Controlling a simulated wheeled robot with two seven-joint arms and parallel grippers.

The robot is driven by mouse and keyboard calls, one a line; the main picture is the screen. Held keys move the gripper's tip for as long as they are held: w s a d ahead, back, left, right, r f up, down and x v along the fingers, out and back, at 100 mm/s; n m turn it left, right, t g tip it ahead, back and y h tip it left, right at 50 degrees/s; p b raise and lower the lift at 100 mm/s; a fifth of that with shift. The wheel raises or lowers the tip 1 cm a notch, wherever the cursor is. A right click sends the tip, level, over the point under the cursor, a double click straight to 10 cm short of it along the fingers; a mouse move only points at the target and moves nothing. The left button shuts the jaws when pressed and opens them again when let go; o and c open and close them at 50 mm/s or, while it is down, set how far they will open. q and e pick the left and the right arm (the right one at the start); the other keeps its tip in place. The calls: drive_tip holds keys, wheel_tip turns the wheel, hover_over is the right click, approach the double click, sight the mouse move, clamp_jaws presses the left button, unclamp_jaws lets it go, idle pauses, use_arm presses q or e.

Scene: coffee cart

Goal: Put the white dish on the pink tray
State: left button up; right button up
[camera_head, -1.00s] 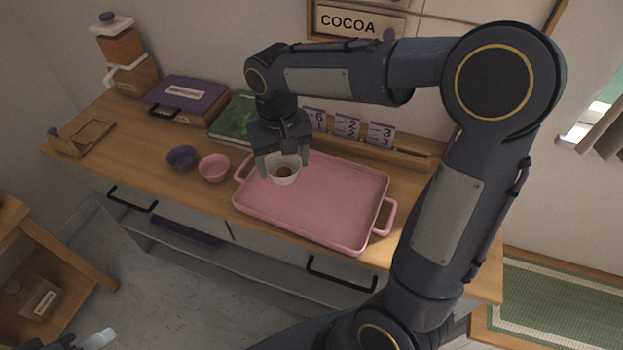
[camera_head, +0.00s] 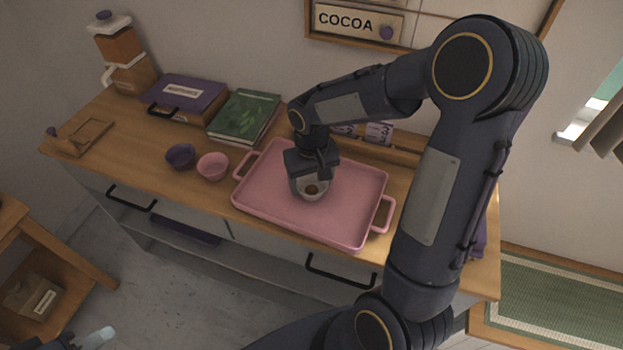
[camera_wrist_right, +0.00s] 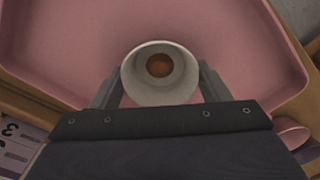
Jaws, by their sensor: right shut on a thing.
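The white dish (camera_head: 312,194) is a small bowl with something brown inside. My right gripper (camera_head: 308,183) is shut on it, over the middle of the pink tray (camera_head: 268,205). In the right wrist view the dish (camera_wrist_right: 160,92) sits between the two fingers of the right gripper (camera_wrist_right: 159,88), with the pink tray (camera_wrist_right: 230,40) beneath. I cannot tell whether the dish touches the tray. Part of a grey fingertip (camera_head: 98,338) shows at the lower left of the head view; it seems to be my left gripper, and its jaws are not clear.
A pink bowl (camera_head: 213,166) and a purple bowl (camera_head: 180,157) stand left of the tray. A green book (camera_head: 243,116) and a purple box (camera_head: 187,97) lie behind them. Number cards (camera_head: 379,132) stand at the back.

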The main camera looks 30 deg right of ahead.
sight(312, 190)
drive_tip(key=shift+f, duration=0.2)
drive_tip(key=o, duration=1.1)
drive_tip(key=shift+r, duration=0.1)
wheel_tip(312, 190, up, 12)
drive_tip(key=s+a+t+y, duration=0.1)
drive_tip(key=s+t, duration=0.1)
drive_tip(key=s, duration=0.3)
drive_tip(key=s+a+t+y, duration=0.1)
drive_tip(key=s+a, duration=0.1)
drive_tip(key=s, duration=0.4)
drive_tip(key=s+a+t+y, duration=0.1)
drive_tip(key=s+a+t, duration=0.1)
drive_tip(key=s, duration=0.4)
drive_tip(key=shift+s+t+y, duration=0.25)
drive_tip(key=shift+t+y, duration=0.05)
drive_tip(key=shift+y, duration=0.1)
